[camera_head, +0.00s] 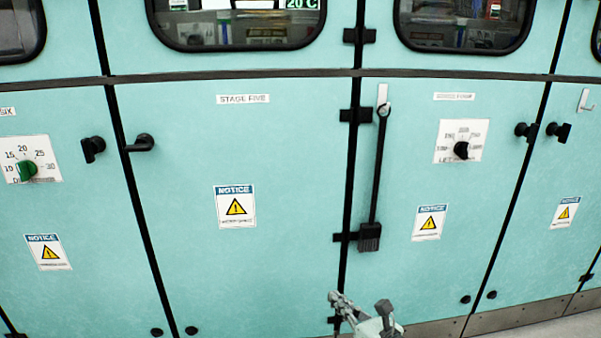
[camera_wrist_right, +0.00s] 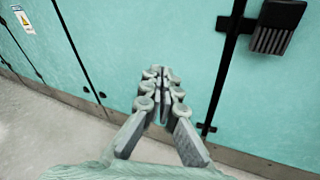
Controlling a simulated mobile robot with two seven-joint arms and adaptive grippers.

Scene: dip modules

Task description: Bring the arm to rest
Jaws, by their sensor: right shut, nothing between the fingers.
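My right gripper (camera_head: 342,302) shows at the bottom of the head view, right of centre, low in front of the teal cabinet doors. In the right wrist view my right gripper (camera_wrist_right: 161,76) is shut, its fingers together with nothing between them. A gap to the cabinet front appears beyond the fingertips, though the exact distance cannot be told. My left gripper is in neither view.
A teal cabinet (camera_head: 290,170) fills the head view. A black-handled brush (camera_head: 375,170) hangs between two doors. A green dial (camera_head: 27,170), a black dial (camera_head: 461,150) and door handles (camera_head: 140,143) stick out. Pale floor (camera_wrist_right: 40,130) lies clear below.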

